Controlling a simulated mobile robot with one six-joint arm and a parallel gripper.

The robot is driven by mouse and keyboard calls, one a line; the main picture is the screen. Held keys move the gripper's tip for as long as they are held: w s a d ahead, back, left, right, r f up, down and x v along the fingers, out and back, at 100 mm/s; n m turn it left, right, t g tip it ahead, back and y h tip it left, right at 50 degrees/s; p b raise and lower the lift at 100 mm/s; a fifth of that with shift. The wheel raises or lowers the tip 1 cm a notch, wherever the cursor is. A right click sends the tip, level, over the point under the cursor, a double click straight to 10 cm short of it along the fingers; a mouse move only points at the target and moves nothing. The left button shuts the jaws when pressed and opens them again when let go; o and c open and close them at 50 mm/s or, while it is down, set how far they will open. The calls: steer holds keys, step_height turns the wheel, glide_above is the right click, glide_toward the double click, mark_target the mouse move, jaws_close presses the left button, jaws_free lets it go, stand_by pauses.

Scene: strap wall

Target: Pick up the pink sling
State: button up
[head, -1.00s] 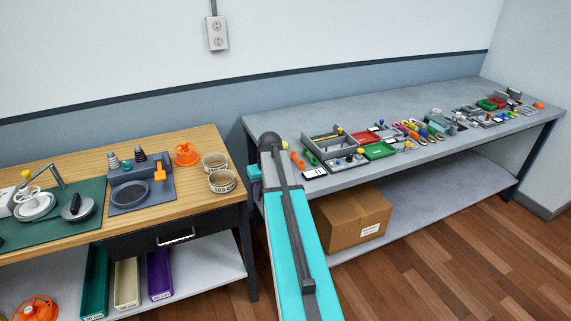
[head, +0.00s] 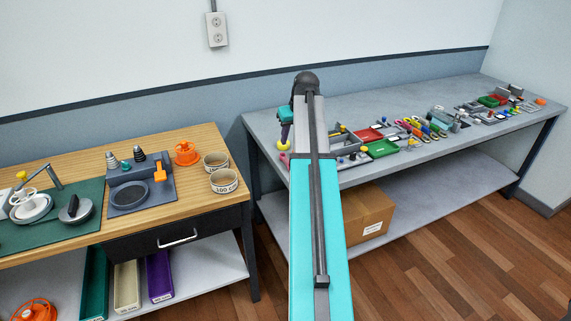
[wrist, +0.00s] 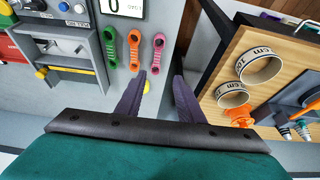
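The pink sling (wrist: 158,52) is a small strap with a ring-like end. It lies on the grey bench in the wrist view, beside an orange strap (wrist: 134,48) and a green strap (wrist: 109,45). My gripper (wrist: 160,76) is open and empty. Its two dark fingers point toward the pink sling, with the sling's near end just beyond the gap between the fingertips. I cannot tell the height between them. In the head view my gripper (head: 285,143) hangs over the bench's left end, and a bit of pink shows below it. My arm hides the other straps there.
A yellow knob (wrist: 147,87) shows between my fingers. Grey trays and a white display (wrist: 122,8) lie beyond the green strap. The wooden table (head: 205,140) with two ring gauges (head: 223,181) stands left, across a gap. A cardboard box (head: 372,212) sits on the shelf below.

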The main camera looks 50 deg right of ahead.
steer(key=shift+d, duration=0.1)
steer(key=p, duration=0.2)
glide_above(286, 160)
steer(key=s, duration=0.2)
steer(key=shift+s+a+f, duration=0.1)
steer(key=shift+a+f, duration=0.05)
steer(key=shift+f, duration=1.2)
steer(key=shift+a+f, duration=0.15)
steer(key=shift+f, duration=1.2)
steer(key=shift+s+a+f, duration=0.1)
steer(key=shift+a+f, duration=0.05)
steer(key=shift+f, duration=1.2)
steer(key=shift+w, duration=0.1)
steer(key=shift+p+x, duration=0.55)
steer(key=shift+x, duration=2.05)
steer(key=shift+d, duration=0.1)
jaws_close()
